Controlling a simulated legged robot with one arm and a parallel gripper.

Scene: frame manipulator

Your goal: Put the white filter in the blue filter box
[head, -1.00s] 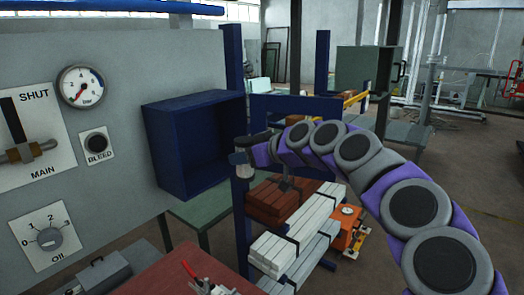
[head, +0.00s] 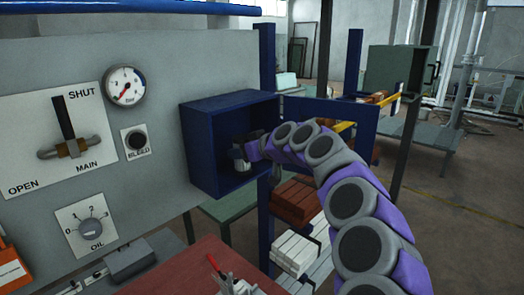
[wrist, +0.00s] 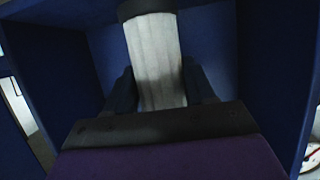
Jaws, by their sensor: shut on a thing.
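The blue filter box (head: 232,103) is fixed to the grey panel, with its open side toward my arm. My gripper (head: 243,158) reaches into the box opening in the head view. The white filter (wrist: 154,55), a pale ribbed cylinder with a dark end cap, stands between the two fingers of my gripper (wrist: 160,92) in the wrist view. The fingers are shut on it. The filter tilts slightly in the wrist view, and its lower end is hidden behind my gripper. Blue box walls surround it there. I cannot tell whether it touches the box.
The grey panel (head: 190,45) carries a pressure gauge (head: 125,86), a main lever (head: 66,130), a bleed button (head: 136,140) and an oil dial (head: 87,227). A red table top (head: 180,270) is below. A rack with brown and white bars (head: 300,240) stands right of the box.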

